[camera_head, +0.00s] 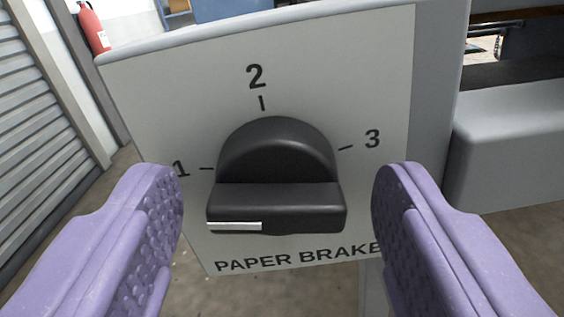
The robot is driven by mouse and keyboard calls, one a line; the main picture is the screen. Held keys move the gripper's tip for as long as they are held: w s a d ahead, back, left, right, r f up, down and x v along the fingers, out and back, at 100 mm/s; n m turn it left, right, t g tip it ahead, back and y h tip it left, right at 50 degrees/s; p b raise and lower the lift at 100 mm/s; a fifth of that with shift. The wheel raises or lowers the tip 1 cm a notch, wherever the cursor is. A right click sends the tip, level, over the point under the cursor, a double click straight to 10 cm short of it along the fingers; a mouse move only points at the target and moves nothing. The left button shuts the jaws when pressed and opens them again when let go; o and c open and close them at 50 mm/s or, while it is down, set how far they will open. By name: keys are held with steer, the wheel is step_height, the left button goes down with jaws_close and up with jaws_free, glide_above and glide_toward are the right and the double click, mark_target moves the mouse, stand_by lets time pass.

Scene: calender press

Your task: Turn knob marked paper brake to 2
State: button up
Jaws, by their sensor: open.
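The black paper brake knob (276,165) sits in the middle of a light grey panel (350,60) with the label "PAPER BRAKE" below it. The marks 1, 2 and 3 stand at its left, top and right. The knob's raised grip bar (300,205) lies nearly level, and the white line (234,226) on it runs to the left, on the side of mark 1. My gripper (277,190) is open, with one purple padded finger on each side of the knob. Both fingers appear apart from the knob, and part of the right one covers the label's end.
A grey machine body (500,150) stands to the right of the panel. A grey shutter (40,110) is at the left, and a red fire extinguisher (93,28) is at the upper left. Bare floor shows below the panel.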

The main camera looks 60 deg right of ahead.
steer(key=c, duration=1.1)
steer(key=shift+m+b, duration=0.3)
steer(key=m+b, duration=0.1)
steer(key=m, duration=0.1)
steer(key=shift+f+m+b, duration=0.1)
steer(key=shift+m+b, duration=0.25)
steer(key=shift+m, duration=0.05)
steer(key=m, duration=0.3)
steer(key=shift+m+b, duration=0.3)
steer(key=shift+b, duration=0.1)
steer(key=m, duration=0.8)
steer(key=shift+m, duration=0.5)
